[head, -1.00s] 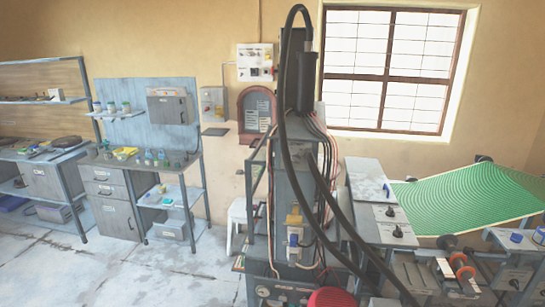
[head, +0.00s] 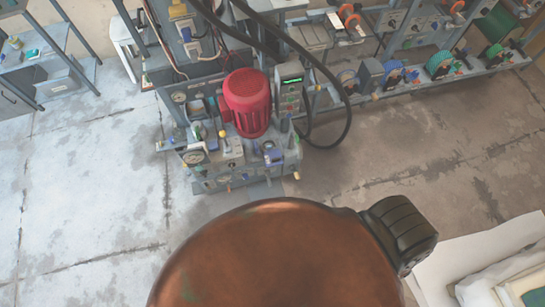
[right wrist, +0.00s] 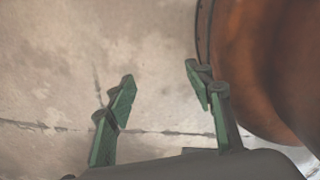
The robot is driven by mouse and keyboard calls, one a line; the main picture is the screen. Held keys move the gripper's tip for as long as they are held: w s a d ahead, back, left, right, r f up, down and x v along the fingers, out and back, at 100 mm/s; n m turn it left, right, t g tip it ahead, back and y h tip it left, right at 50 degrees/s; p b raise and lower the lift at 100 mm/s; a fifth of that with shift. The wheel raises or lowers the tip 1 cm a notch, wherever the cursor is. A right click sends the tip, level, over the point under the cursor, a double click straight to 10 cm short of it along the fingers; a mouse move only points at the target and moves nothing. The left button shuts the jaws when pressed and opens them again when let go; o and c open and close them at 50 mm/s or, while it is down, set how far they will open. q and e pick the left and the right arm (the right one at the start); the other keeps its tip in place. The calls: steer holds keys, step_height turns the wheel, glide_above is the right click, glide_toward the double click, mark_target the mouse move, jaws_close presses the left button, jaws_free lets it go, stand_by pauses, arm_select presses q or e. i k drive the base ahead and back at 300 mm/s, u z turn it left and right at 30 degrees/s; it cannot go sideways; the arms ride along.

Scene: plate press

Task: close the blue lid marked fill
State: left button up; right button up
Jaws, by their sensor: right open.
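A grey machine with a red ribbed motor (head: 247,103) stands in the upper middle of the head view. Small blue parts (head: 271,153) show on its top, right of centre and also toward the left. They are too small to read a fill mark on, so I cannot tell which is the blue lid or how far open it is. My right gripper (right wrist: 160,85) shows in the right wrist view, with its green-padded fingers apart and nothing between them. My left gripper is not in view.
Black hoses (head: 335,120) loop down beside the machine. A long grey bench (head: 410,70) with knobs and coloured wheels runs along the upper right. A pale sheet-covered surface (head: 450,265) is at the lower right. The concrete floor (head: 100,190) left of the machine is clear.

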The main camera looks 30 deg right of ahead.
mark_target(273, 156)
steer(key=z, duration=0.75)
